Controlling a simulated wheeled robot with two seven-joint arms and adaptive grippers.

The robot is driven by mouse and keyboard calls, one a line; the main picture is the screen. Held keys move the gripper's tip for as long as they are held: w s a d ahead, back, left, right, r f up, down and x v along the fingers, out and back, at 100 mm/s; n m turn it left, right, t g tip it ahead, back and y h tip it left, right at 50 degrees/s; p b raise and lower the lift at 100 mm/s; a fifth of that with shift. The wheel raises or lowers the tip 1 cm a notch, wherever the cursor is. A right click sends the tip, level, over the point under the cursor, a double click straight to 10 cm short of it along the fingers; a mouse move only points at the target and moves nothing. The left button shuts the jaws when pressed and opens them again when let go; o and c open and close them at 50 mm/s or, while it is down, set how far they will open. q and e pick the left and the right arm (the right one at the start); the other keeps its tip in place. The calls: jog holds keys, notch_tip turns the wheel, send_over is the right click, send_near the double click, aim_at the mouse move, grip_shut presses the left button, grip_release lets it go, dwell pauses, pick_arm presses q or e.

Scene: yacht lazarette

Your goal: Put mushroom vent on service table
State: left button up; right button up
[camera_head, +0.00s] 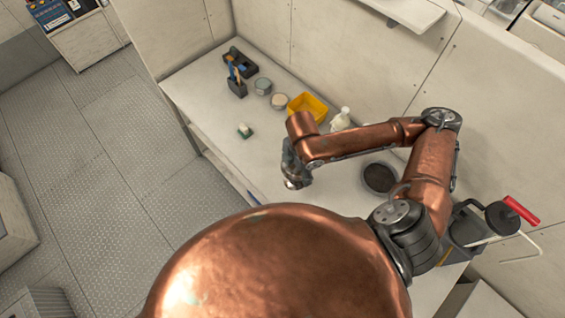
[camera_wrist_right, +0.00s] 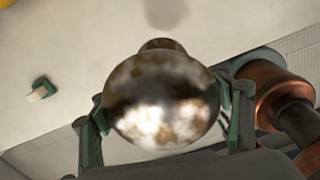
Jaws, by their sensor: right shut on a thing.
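The mushroom vent (camera_wrist_right: 162,105) is a round, shiny metal dome with brown tarnish and a short neck. My right gripper (camera_wrist_right: 165,112) is shut on it, with green-edged fingers on both sides. In the head view the right gripper (camera_head: 292,176) hangs over the front part of the long white service table (camera_head: 215,110), the vent (camera_head: 297,184) showing small at its tip. The wrist view shows the pale table top (camera_wrist_right: 60,50) beyond the vent, which looks held above it. My left gripper is not in view.
The front left of the top is clear. A wall runs behind.

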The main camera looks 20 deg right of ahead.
jog(key=w+f+p, duration=0.1)
jog(key=w+f, duration=0.3)
jog(key=w+d+f+p, duration=0.1)
jog(key=w+f, duration=0.3)
jog(key=w, duration=0.1)
jog(key=w+d+f, duration=0.1)
jog(key=w+f, duration=0.3)
jog(key=shift+w+f+p, duration=0.2)
jog(key=shift+w+p, duration=0.15)
jog(key=shift+p, duration=0.05)
jog(key=shift+f, duration=0.3)
jog(key=shift+f, duration=0.1)
jog(key=o, duration=1.8)
notch_tip(320, 180, up, 12)
jog(key=shift+s+r+b, duration=0.15)
jog(key=shift+b, duration=0.65)
